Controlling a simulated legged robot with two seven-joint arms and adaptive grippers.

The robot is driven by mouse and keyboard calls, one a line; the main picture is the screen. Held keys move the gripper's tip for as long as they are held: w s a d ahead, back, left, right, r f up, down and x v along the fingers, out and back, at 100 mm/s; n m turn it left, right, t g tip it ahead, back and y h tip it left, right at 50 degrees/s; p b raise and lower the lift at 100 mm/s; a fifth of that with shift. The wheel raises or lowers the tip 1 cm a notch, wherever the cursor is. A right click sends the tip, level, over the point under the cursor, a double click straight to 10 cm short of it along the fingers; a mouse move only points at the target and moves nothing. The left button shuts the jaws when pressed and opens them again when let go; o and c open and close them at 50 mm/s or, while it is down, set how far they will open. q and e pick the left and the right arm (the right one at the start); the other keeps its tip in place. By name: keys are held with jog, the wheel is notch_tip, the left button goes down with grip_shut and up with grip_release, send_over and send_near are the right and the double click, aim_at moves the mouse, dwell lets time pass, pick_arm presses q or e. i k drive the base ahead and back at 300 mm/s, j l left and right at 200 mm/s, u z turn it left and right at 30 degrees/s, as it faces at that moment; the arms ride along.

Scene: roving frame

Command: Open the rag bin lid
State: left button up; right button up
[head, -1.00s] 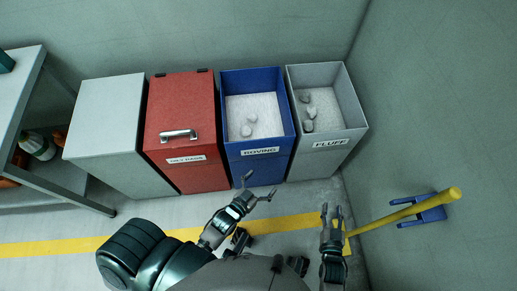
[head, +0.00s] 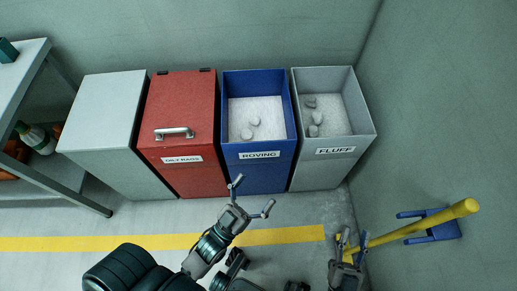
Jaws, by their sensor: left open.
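The red rag bin (head: 187,105) reads "OILY RAGS" on its front label (head: 182,159). Its flat red lid is shut, with a silver bar handle (head: 174,133) near the front edge and two dark hinges at the back. My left gripper (head: 254,193) is open and empty, in front of the blue bin, to the right of and apart from the red bin and its handle. My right gripper (head: 351,237) is at the lower right with its fingers apart and nothing between them.
A blue open "ROVING" bin (head: 259,178) and a grey open "FLUFF" bin (head: 321,175) hold small lumps. A closed grey bin (head: 104,108) and a shelf (head: 60,184) stand at left. A yellow pole (head: 420,224) in a blue bracket is near my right gripper.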

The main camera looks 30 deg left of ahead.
aim_at(179, 109)
jog(key=u, duration=1.5)
